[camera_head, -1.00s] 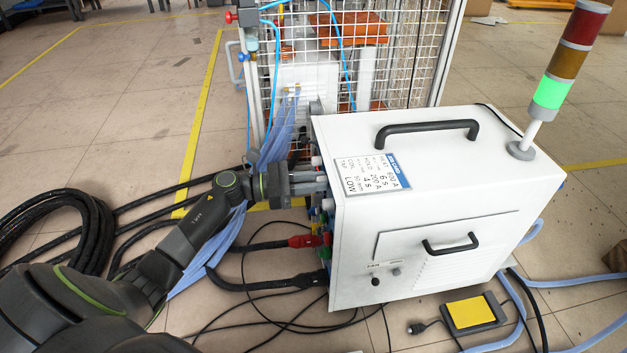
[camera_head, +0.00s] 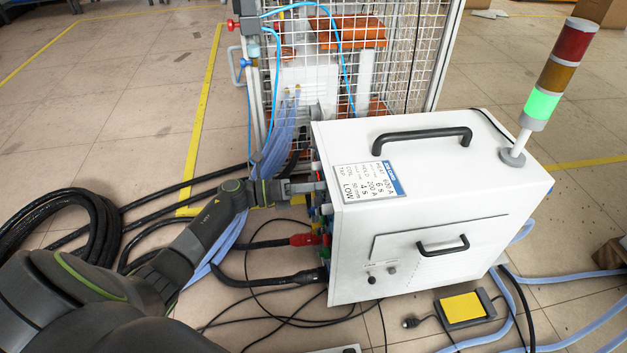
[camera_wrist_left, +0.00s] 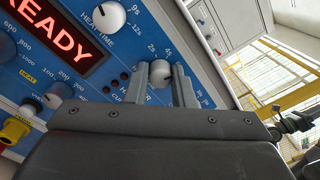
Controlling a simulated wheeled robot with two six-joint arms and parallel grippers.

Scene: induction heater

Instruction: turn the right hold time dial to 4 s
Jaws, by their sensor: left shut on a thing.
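The white heater cabinet (camera_head: 440,210) stands on the floor, its control face turned left and mostly hidden in the head view. In the left wrist view the blue panel shows the hold time dial (camera_wrist_left: 161,74), a small grey-white knob with marks such as 2s and 4s around it. Its label is partly hidden by my gripper, and I cannot read its pointer clearly. My left gripper (camera_wrist_left: 172,80) is shut on this knob, one finger on each side. It also shows at the cabinet's left face in the head view (camera_head: 312,187). My right gripper is out of view.
The heat time dial (camera_wrist_left: 109,15) and a red READY display (camera_wrist_left: 55,42) are close by on the panel. A yellow connector (camera_wrist_left: 15,129) sits at lower left. Cables and hoses lie on the floor. A wire cage (camera_head: 375,70) stands behind the cabinet.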

